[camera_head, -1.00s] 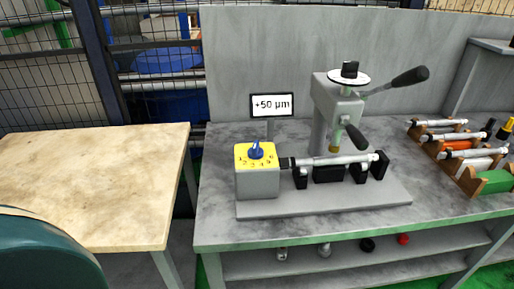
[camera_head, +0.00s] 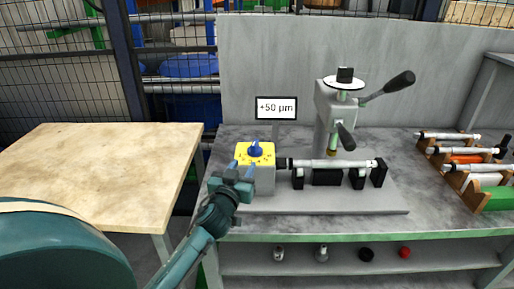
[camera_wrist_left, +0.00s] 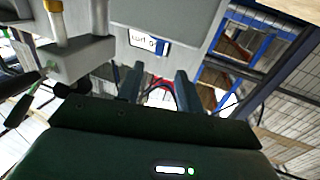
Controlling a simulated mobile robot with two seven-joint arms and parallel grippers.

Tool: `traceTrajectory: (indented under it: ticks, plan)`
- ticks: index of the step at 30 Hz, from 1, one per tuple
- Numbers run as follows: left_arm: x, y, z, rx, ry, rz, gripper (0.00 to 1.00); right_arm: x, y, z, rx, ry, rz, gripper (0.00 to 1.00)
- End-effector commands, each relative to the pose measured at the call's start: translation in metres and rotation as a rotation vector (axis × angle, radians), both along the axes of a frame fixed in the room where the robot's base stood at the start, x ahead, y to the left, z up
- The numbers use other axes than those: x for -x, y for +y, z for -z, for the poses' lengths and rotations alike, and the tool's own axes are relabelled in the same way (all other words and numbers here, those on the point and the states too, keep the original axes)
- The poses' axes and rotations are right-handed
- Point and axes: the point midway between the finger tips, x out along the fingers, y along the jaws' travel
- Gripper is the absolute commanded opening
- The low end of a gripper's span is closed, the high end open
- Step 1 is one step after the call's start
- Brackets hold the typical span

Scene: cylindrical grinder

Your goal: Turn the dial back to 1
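The dial is a blue knob (camera_head: 255,150) on a yellow numbered plate (camera_head: 242,157) atop a grey box (camera_head: 265,182) at the left end of the machine. The small display (camera_head: 276,108) behind it reads "+50 µm" and also shows in the left wrist view (camera_wrist_left: 149,42). My left gripper (camera_head: 241,168) is in front of the box, its fingers pointing up toward the dial, apart from the knob as far as I can tell. The wrist view shows its two fingers (camera_wrist_left: 157,88) spread with nothing held. My right gripper is not in view.
A press with a black-handled lever (camera_head: 399,86) stands behind a metal shaft (camera_head: 330,164) on black supports. Racks with shafts (camera_head: 468,165) are at the right. A bare wooden table (camera_head: 100,180) is at the left. A lower shelf (camera_head: 340,262) holds small parts.

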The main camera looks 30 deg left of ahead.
Motion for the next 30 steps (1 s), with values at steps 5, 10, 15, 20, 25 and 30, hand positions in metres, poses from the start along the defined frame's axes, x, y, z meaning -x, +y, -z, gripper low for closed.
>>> traceTrajectory:
  ticks: [5,10,15,20,25,30]
  plan:
    - [-0.035,0.010,-0.002,-0.002,-0.001,0.000,0.36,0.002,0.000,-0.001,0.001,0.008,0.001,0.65]
    - [-0.068,0.020,-0.002,-0.001,-0.001,0.001,0.36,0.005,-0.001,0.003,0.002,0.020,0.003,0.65]
    - [-0.093,0.027,0.000,0.000,0.000,0.001,0.36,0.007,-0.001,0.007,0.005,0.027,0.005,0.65]
    - [-0.107,0.031,0.000,0.000,0.001,0.002,0.36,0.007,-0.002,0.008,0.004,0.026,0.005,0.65]
    - [-0.111,0.032,0.000,0.000,0.002,0.002,0.36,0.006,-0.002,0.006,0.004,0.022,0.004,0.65]
    - [-0.111,0.032,0.000,-0.001,0.001,0.002,0.36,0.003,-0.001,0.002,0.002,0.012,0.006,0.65]
